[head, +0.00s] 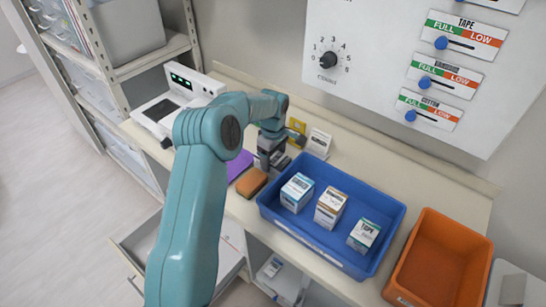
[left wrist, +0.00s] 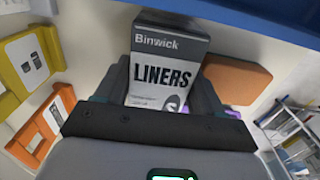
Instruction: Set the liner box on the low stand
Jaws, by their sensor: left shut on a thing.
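The liner box (left wrist: 168,62), dark grey and white with "Binwick LINERS" on its face, fills the middle of the left wrist view. My left gripper (left wrist: 160,98) is shut on it, one finger on each side. In the head view my left gripper (head: 272,160) is over the counter behind the blue tray, and the box there is hard to tell from the grey jaws. I cannot tell from these views whether the box touches the counter. A low white surface (head: 291,287) below the counter may be the low stand; I cannot be sure. My right gripper is not in view.
The blue tray (head: 385,205) holds three small boxes. An orange bin (head: 440,262) stands to its right. A brown-orange block (head: 251,182) and a purple item (head: 238,164) lie beside the gripper. A white device (head: 178,100) stands at the left. An open drawer (head: 135,255) juts out below.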

